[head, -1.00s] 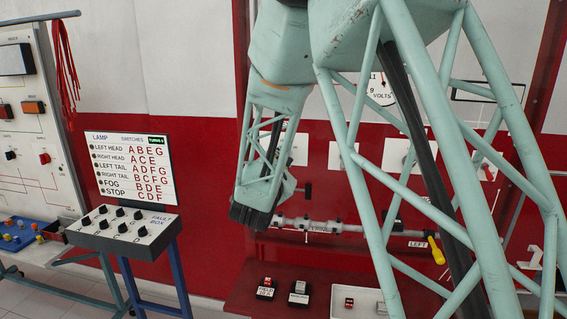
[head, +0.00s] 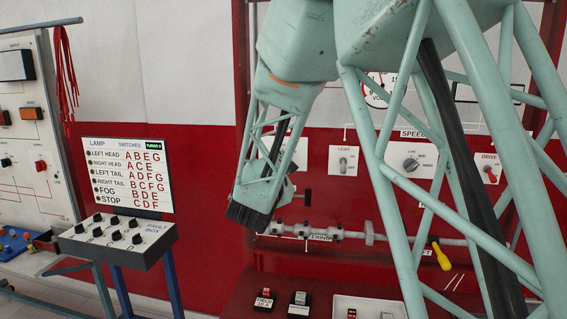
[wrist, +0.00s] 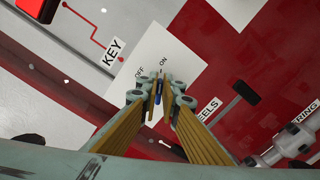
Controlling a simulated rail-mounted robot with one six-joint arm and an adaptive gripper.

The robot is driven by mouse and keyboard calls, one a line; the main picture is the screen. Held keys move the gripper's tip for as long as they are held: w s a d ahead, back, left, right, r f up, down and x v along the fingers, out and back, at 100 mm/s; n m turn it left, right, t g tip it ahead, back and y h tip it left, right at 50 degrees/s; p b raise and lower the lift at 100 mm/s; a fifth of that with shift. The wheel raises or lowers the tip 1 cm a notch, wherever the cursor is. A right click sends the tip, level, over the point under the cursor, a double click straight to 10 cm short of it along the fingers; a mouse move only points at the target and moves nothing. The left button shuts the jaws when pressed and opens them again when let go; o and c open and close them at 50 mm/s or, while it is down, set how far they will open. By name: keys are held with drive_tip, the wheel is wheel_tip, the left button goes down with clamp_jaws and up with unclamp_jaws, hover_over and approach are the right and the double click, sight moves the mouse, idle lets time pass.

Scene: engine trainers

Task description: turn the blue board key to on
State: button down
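In the wrist view, a black lever (wrist: 245,93) and a grey shaft (wrist: 298,140) lie to the right. In the head view, the fault box (head: 115,238) stands left, a yellow-handled lever (head: 440,256) right. Small switch boxes (head: 264,301) sit on the red ledge below.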

drive_tip(key=c, duration=2.9)
unclamp_jaws()
drive_tip(key=shift+o, duration=0.2)
drive_tip(key=shift+s, duration=0.15)
drive_tip(key=s+a, duration=0.1)
drive_tip(key=s, duration=1)
drive_tip(key=shift+s+a, duration=0.3)
drive_tip(key=shift+a, duration=0.05)
